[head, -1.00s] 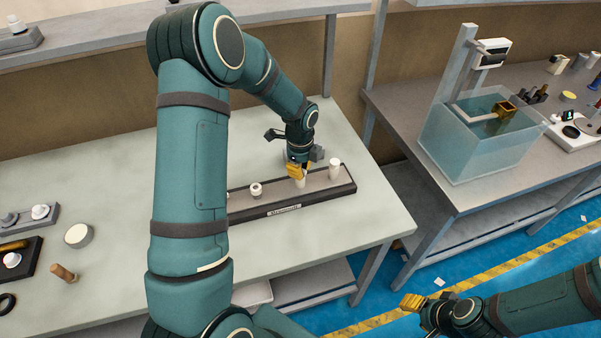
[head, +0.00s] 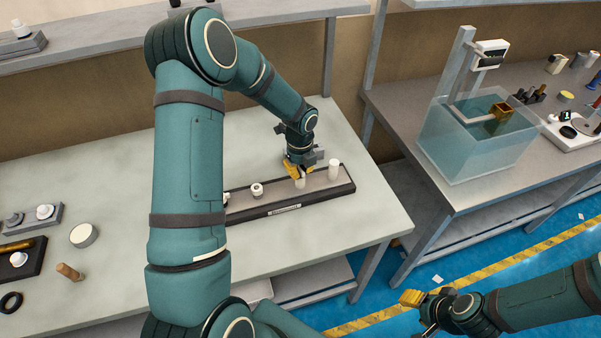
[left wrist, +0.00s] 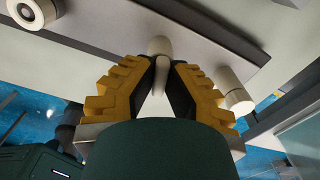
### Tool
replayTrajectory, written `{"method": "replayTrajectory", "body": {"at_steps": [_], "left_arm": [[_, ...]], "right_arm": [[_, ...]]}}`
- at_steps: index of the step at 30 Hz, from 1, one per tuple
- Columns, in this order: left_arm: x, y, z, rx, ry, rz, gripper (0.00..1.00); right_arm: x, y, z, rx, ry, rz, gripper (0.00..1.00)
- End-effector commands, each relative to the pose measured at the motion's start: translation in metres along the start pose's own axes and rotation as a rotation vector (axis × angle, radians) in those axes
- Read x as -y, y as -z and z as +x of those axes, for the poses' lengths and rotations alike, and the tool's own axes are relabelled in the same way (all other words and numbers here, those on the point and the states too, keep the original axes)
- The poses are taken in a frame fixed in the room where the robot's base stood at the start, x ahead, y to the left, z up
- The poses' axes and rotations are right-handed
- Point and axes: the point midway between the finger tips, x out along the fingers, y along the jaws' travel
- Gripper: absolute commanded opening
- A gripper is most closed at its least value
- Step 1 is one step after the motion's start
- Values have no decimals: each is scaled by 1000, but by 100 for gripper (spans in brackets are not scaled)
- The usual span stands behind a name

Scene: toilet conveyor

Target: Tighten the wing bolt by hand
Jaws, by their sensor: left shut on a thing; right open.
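A long dark tray (head: 318,192) with a label on its front lies near the right end of the table. A pale upright piece (head: 300,184) stands on it; no wings show, so I cannot tell whether it is the wing bolt. My left gripper (head: 297,172) points down, its yellow fingers shut on the top of this piece. In the left wrist view the pale piece (left wrist: 160,48) sits between the two fingertips (left wrist: 162,65). My right gripper (head: 413,298) is open, away from the table at the lower right.
On the tray, a white cylinder (head: 334,168) stands right of the left gripper and a white ring-topped piece (head: 257,189) stands left. A white disc (head: 84,235) and wooden peg (head: 70,271) are on the table's left. A water tank (head: 477,140) stands on the right bench.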

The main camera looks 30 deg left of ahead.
Motion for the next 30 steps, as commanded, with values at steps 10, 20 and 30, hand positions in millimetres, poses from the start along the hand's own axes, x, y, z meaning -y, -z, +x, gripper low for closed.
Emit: {"method": "replayTrajectory", "body": {"at_steps": [10,20,30], "left_arm": [[-3,2,2,-8,-8,250,0],[-3,2,4,-8,-7,349,0],[-2,2,3,-5,-5,347,19]], "right_arm": [[6,2,-17,0,0,0,47],[8,3,-21,0,0,0,47],[8,3,-21,0,0,0,47]]}}
